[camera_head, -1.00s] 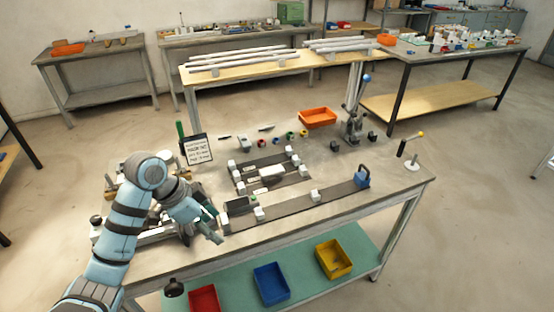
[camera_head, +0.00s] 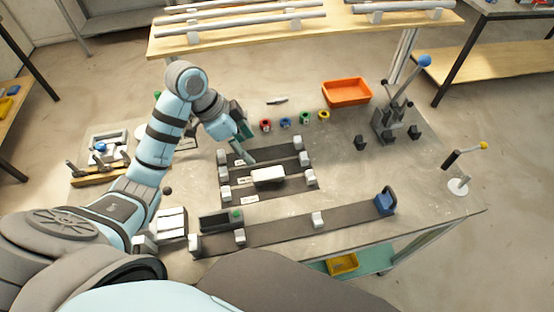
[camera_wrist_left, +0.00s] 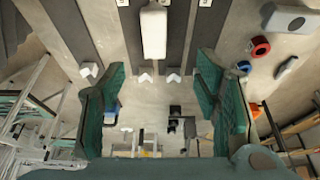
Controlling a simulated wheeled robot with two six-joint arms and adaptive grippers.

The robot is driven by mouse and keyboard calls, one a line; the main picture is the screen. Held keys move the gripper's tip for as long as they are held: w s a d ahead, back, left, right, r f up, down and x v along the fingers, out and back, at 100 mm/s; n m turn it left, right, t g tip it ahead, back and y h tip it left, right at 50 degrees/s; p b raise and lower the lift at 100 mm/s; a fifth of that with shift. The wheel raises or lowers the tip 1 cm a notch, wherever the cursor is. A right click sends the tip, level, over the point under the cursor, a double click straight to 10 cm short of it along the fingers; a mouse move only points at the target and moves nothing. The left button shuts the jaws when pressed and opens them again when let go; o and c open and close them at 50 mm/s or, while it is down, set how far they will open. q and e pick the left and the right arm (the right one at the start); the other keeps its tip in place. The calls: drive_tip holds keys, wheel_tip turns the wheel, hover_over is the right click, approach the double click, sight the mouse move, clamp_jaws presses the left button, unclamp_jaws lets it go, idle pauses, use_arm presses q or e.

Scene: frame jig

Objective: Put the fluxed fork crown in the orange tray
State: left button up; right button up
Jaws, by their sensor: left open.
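A pale grey piece with a dark spot (camera_wrist_left: 285,18), which looks like the fork crown, lies at the upper right of the left wrist view. In the head view my left gripper hides it. The orange tray (camera_head: 349,101) stands empty on the far part of the bench, to the right of that gripper. My left gripper (camera_head: 246,153) is open and hangs over the far strips of the frame jig. In the left wrist view its teal fingers (camera_wrist_left: 161,78) are wide apart with nothing between them. My right gripper is not in view.
A white block (camera_head: 268,175) sits on the dark jig strips. Several coloured rings (camera_head: 285,122) lie before the tray. A lever press (camera_head: 392,122) stands right of the tray. A blue-handled block (camera_head: 384,203) is at the near rail's right end. Bench between press and jig is mostly clear.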

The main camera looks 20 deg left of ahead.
use_arm(q)
hover_over(266, 174)
drive_tip(key=s+a, duration=0.2)
drive_tip(key=s, duration=0.1)
drive_tip(key=f, duration=0.4)
drive_tip(key=f+b, duration=0.1)
drive_tip(key=f, duration=0.1)
drive_tip(key=shift+w+d+f, duration=0.1)
drive_tip(key=shift+w+f, duration=0.15)
drive_tip(key=x, duration=0.3)
drive_tip(key=w+x, duration=0.1)
drive_tip(key=x, duration=0.2)
drive_tip(key=shift+w, duration=0.25)
drive_tip(key=shift+f, duration=0.3)
drive_tip(key=shift+s+r, duration=0.15)
drive_tip(key=shift+s, duration=0.05)
drive_tip(key=c, duration=0.3)
clamp_jaws()
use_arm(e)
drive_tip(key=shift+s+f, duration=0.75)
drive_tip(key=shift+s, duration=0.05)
